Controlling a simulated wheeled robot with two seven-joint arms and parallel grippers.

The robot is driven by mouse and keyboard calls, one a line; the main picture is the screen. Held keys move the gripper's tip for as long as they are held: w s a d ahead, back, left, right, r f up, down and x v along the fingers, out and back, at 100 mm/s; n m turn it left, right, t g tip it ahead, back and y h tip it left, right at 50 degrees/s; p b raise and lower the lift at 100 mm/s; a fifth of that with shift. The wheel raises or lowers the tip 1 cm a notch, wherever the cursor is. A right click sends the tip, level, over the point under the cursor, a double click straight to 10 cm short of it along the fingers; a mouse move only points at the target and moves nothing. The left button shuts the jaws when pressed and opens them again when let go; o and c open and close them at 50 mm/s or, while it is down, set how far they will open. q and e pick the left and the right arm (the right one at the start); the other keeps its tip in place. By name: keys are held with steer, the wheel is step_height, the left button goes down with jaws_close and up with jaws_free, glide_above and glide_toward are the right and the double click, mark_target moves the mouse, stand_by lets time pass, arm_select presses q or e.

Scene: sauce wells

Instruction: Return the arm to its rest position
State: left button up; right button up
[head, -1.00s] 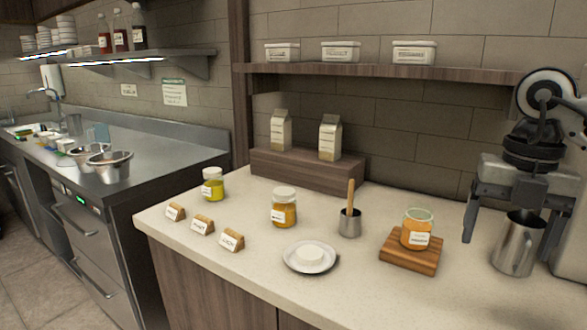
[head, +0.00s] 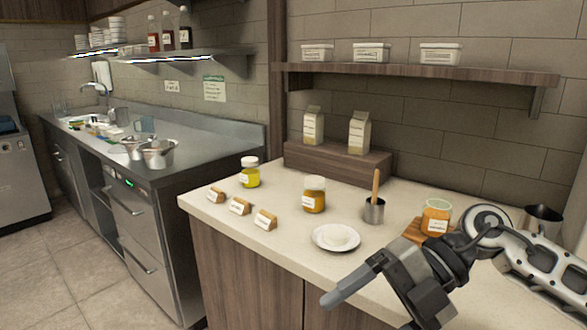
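My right gripper (head: 376,308) hangs over the front edge of the counter at the lower right, fingers pointing down and left. Its fingers look apart with nothing between them, though the nearer one is seen at a steep angle. My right arm comes in from the right edge and hides part of the counter. My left gripper is not in view. An open jar of orange sauce (head: 436,217) stands on a wooden board (head: 412,232), partly hidden behind my arm. A white round lid-like piece (head: 338,237) lies on a white saucer (head: 322,246).
A lidded amber jar (head: 314,195), a yellow jar (head: 250,173), several label blocks (head: 240,206) and a metal cup with a wooden handle (head: 374,210) stand on the counter. A metal pitcher (head: 541,219) is behind my arm. Floor at the left is clear.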

steer(key=a+r+m+t+y, duration=0.2)
steer(key=a+m+t+y, duration=0.3)
steer(key=a+y, duration=0.4)
steer(key=w+d+f+m+t+h, duration=0.1)
steer(key=d+f+m+t+h, duration=0.4)
steer(key=f+m+t+h, duration=0.5)
steer(key=d+f+m+t+h, duration=0.4)
steer(key=d+f+m, duration=0.3)
steer(key=m, duration=0.7)
steer(key=s+d+f+m+g+h, duration=0.2)
steer(key=s+f+g, duration=0.3)
steer(key=s+f, duration=0.4)
step_height(320, 180, down, 4)
steer(key=shift+s+m+h, duration=0.3)
steer(key=shift+m+h, duration=0.3)
steer(key=shift+m, duration=0.2)
